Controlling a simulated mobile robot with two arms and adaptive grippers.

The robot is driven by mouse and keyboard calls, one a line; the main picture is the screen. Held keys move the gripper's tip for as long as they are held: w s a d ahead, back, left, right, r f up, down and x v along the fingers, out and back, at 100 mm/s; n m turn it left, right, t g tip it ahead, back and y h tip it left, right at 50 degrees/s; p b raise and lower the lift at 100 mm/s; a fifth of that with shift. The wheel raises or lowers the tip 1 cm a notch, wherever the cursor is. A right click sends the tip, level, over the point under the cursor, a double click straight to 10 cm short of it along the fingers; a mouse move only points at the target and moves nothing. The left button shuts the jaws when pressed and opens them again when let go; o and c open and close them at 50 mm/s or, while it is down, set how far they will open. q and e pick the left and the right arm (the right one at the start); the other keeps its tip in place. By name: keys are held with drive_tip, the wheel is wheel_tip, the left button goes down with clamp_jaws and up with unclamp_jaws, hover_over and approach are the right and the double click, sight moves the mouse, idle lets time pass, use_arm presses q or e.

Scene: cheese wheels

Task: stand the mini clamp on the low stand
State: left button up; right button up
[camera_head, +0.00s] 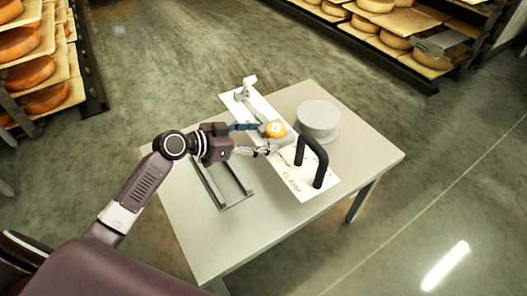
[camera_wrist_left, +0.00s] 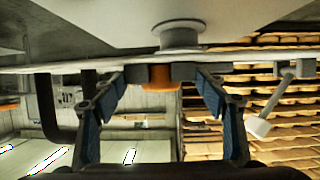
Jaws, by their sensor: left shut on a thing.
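My left gripper (camera_head: 266,139) is shut on the mini clamp (camera_head: 275,129), which shows as a small orange and pale piece at the fingertips. In the left wrist view, which looks upside down, the clamp (camera_wrist_left: 163,78) is an orange block with grey ends between the two blue-padded fingers (camera_wrist_left: 163,90). The low stand (camera_head: 318,117) is a grey round drum on the table, just beyond and right of the clamp. It also shows in the wrist view (camera_wrist_left: 180,36). Whether the clamp touches the board below it is hard to tell. My right gripper is not in view.
A white board (camera_head: 296,184) with lettering lies on the table (camera_head: 230,240). A black U-shaped handle (camera_head: 311,152) stands on it near the gripper, and a small grey fixture (camera_head: 245,88) at its far end. A grey frame (camera_head: 235,203) lies under my arm. Cheese shelves (camera_head: 45,62) stand around.

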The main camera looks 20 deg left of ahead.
sight(257, 139)
use_arm(q)
drive_tip(key=w+f+b, duration=0.1)
drive_tip(key=f, duration=0.1)
drive_tip(key=w+f+b, duration=0.1)
drive_tip(key=w, duration=0.1)
drive_tip(key=shift+w+a+f+b, duration=0.1)
drive_tip(key=shift+f+b, duration=0.25)
drive_tip(key=shift+f, duration=0.05)
wheel_tip(257, 139, down, 6)
drive_tip(key=b, duration=0.4)
drive_tip(key=shift+r, duration=0.2)
drive_tip(key=shift+f+b, duration=0.35)
drive_tip(key=shift+f, duration=0.25)
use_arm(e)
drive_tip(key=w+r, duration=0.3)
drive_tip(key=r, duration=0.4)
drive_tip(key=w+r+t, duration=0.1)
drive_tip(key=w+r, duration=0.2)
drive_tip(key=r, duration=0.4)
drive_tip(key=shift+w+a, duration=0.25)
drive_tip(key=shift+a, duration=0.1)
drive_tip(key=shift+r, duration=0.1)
use_arm(q)
drive_tip(key=shift+f, duration=0.15)
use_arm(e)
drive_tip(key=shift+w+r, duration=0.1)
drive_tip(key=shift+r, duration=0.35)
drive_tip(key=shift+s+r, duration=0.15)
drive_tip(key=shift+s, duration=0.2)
